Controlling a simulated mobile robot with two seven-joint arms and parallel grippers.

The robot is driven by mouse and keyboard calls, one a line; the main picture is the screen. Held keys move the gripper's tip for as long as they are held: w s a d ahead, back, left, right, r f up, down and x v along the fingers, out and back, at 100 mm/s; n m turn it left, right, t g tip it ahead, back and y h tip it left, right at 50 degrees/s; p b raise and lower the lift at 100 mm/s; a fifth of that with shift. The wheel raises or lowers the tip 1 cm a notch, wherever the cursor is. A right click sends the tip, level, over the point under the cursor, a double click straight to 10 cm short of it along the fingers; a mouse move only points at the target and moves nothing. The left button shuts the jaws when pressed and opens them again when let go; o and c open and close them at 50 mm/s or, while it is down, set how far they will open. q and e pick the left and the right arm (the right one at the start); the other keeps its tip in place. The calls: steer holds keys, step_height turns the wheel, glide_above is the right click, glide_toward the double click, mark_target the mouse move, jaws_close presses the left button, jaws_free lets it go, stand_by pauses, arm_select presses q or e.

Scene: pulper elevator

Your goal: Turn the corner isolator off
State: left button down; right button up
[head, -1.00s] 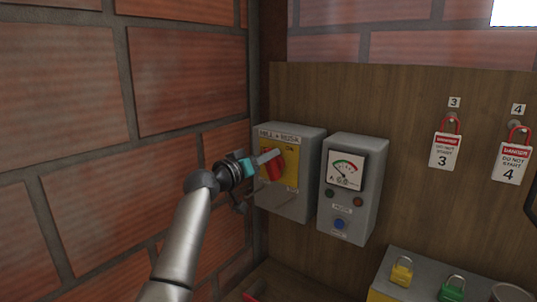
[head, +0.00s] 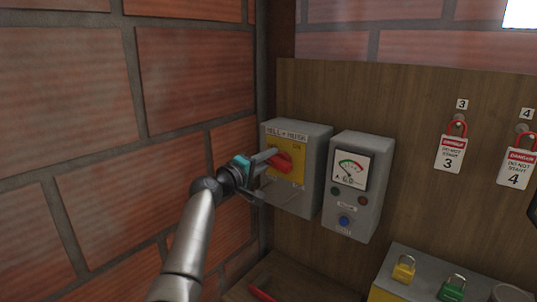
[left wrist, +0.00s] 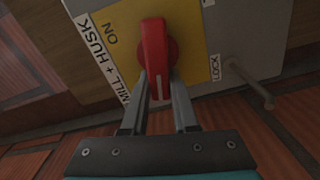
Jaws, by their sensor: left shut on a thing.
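The corner isolator (head: 303,191) is a grey box with a yellow plate and a "MILL + HUSK" label, on the wooden board beside the brick corner. Its red handle (head: 282,162) lies nearly level in the head view, with the ON mark above it. My left gripper (head: 268,158) is shut on the handle from the left. In the left wrist view the two fingers (left wrist: 160,90) lie on either side of the red handle (left wrist: 154,45). ON is printed left of the handle there, and a LOCK label is at the right. My right gripper is not in view.
A grey meter box (head: 357,212) with a dial and a blue button stands just right of the isolator. Red lockout tags (head: 453,153) hang farther right. Yellow (head: 403,268) and green (head: 453,287) padlocks sit below right. A brick wall (head: 90,170) is close on the left.

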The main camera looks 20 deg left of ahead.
arm_select(q)
steer(key=shift+d+f+n+p, duration=0.35)
steer(key=shift+f+n, duration=0.3)
steer(key=shift+n, duration=0.45)
steer(key=c, duration=0.9)
jaws_free()
steer(key=shift+o, duration=1.1)
steer(key=shift+s+r, duration=0.1)
steer(key=shift+r, duration=0.05)
steer(key=shift+d, duration=0.1)
steer(key=shift+a+r, duration=0.15)
steer(key=shift+a, duration=0.1)
steer(key=shift+s+a, duration=0.2)
steer(key=shift+s, duration=0.3)
steer(key=b+v, duration=0.1)
steer(key=v, duration=1.3)
